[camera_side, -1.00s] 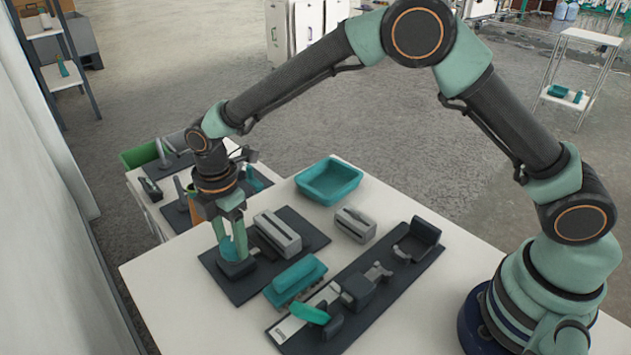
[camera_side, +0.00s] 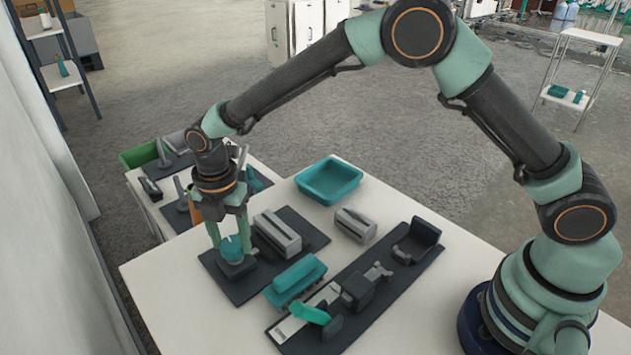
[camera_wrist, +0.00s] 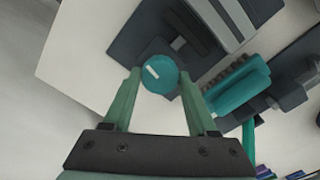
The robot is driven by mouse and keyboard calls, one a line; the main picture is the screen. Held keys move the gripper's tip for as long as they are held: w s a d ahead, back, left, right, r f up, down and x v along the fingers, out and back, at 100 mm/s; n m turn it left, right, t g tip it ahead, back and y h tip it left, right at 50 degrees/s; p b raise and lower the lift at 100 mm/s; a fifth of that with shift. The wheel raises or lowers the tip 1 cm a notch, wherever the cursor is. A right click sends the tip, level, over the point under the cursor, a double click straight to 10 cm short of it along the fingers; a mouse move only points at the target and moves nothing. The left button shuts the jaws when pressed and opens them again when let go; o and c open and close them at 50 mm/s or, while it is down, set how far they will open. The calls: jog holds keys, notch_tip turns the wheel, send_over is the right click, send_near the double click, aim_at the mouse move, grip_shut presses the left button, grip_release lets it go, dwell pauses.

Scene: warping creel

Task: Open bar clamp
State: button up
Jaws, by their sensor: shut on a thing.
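A round teal knob (camera_side: 231,251) sits on a small dark base on a dark plate (camera_side: 246,292). It also shows in the wrist view, where the knob (camera_wrist: 160,75) has a white slanted mark on its top. My gripper (camera_side: 230,240) points down at it, with one finger on each side. In the wrist view my gripper (camera_wrist: 160,78) is shut on the knob. Grey parallel bars (camera_side: 277,233) lie on the same plate, right of the knob, and look like the bar clamp. In the wrist view a short dark link joins the knob's base towards the bars (camera_wrist: 226,20).
A teal ribbed block (camera_side: 296,277) stands close to the plate's front right. A long dark plate (camera_side: 385,300) with a teal-handled clamp (camera_side: 309,313) lies farther right. A teal tray (camera_side: 329,178) and a grey block (camera_side: 355,224) stand behind. The white table is clear at front left.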

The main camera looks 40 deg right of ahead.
aim_at(232, 243)
jog(key=o, duration=1.4)
jog(key=shift+c, duration=0.2)
notch_tip(232, 243, up, 12)
jog(key=shift+r, duration=0.1)
